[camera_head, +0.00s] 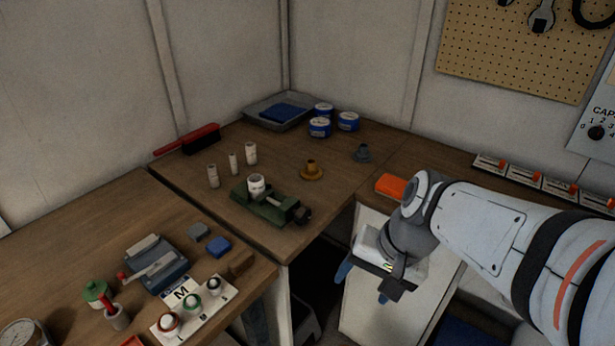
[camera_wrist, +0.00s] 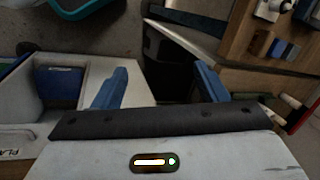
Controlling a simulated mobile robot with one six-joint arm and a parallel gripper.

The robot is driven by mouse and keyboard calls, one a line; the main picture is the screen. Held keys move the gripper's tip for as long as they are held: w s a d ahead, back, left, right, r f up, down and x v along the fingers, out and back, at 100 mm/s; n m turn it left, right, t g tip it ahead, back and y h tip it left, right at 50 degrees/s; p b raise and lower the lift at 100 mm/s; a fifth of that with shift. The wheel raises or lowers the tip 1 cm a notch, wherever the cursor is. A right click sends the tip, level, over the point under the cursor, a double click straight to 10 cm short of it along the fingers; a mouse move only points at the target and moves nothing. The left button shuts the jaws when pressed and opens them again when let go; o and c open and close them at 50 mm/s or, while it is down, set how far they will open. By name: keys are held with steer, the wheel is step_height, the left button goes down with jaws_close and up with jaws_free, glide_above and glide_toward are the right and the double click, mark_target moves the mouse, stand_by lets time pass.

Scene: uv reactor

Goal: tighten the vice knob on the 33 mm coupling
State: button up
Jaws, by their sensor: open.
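The green vice (camera_head: 262,204) stands on the corner bench near its front edge. A white cylindrical coupling (camera_head: 256,186) sits upright at its jaws; I cannot read its size. The dark vice knob (camera_head: 300,214) is at the vice's right end, close to the bench edge. My gripper (camera_head: 364,282) is to the right of and nearer than the vice, off the bench, pointing down. It is open and empty.
Several white cylinders (camera_head: 233,163) stand behind the vice. A brass flanged part (camera_head: 312,171), a grey flanged part (camera_head: 362,153) and an orange block (camera_head: 391,186) lie to the right. Blue tins (camera_head: 320,127) stand at the back. A white cabinet (camera_head: 378,310) is below my gripper.

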steer(key=a+f+m+y+b, duration=0.1)
steer(key=w+a+f+m+y+b, duration=0.1)
steer(key=a+f+m+y, duration=0.1)
steer(key=w+a+f+m+y+b, duration=0.1)
steer(key=a+f, duration=0.1)
steer(key=shift+w+a+f+m+g+b, duration=0.1)
steer(key=shift+w+f+m+g+b, duration=0.15)
steer(key=shift+m+g+b, duration=0.15)
steer(key=m+t+y+b, duration=0.7)
steer(key=m+t+b, duration=0.35)
steer(key=m, duration=0.75)
glide_toward(307, 217)
steer(key=x, duration=1)
steer(key=shift+a, duration=0.2)
steer(key=shift+c, duration=0.5)
steer(key=c, duration=0.9)
